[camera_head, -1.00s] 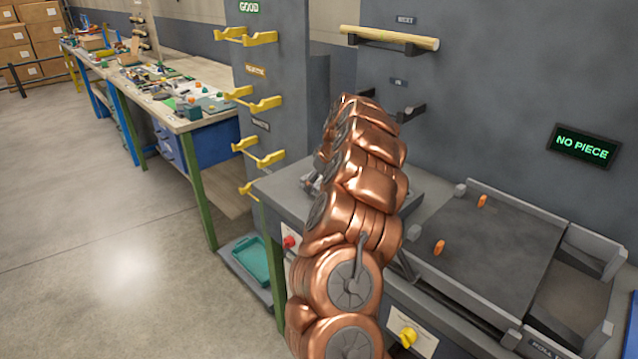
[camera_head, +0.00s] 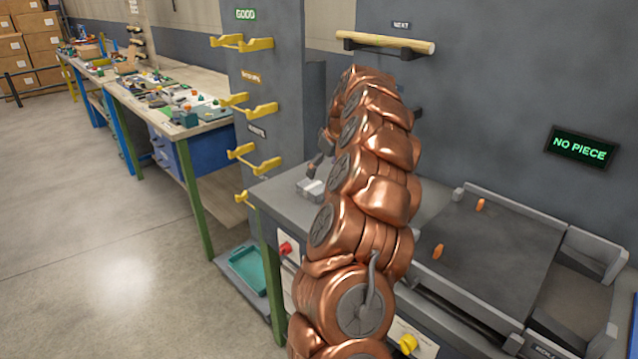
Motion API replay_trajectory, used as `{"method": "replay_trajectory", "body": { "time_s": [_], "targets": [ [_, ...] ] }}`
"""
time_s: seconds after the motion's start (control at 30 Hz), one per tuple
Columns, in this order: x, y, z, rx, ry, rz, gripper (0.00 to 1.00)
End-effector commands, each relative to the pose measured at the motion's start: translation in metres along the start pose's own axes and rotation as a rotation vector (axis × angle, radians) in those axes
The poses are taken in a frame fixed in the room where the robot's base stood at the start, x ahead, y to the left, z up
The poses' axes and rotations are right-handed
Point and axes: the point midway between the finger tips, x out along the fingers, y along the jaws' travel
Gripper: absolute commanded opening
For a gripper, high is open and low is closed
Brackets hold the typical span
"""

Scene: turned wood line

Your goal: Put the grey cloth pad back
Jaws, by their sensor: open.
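My copper arm rises through the middle of the view and hides part of the grey bench (camera_head: 268,190) behind it. My gripper (camera_head: 318,166) shows in part as dark grey pieces at the left of the arm, above the bench top; it is open. A small light-grey item (camera_head: 312,189) lies on the bench just below it. It may be the grey cloth pad, but it is too small to tell. I see nothing held, and I cannot tell whether the gripper touches the item.
Yellow hooks (camera_head: 243,100) stick out from the grey post at left. A wooden rod (camera_head: 385,42) rests on a holder under a NEXT label. A dark screen (camera_head: 581,150) reads NO PIECE. A teal tray (camera_head: 248,268) sits low beside the bench. The left floor is clear.

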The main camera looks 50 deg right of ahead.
Motion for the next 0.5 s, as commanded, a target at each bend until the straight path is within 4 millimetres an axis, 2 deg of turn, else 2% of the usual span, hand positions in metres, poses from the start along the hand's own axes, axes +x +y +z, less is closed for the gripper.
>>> {"method": "replay_trajectory", "body": {
  "time_s": [0.2,0.5],
  "targets": [
    [-0.024,0.000,0.000,0.000,0.000,0.000,0.91],
    [-0.032,0.000,0.000,-0.001,0.000,-0.001,0.91]
  ]
}}
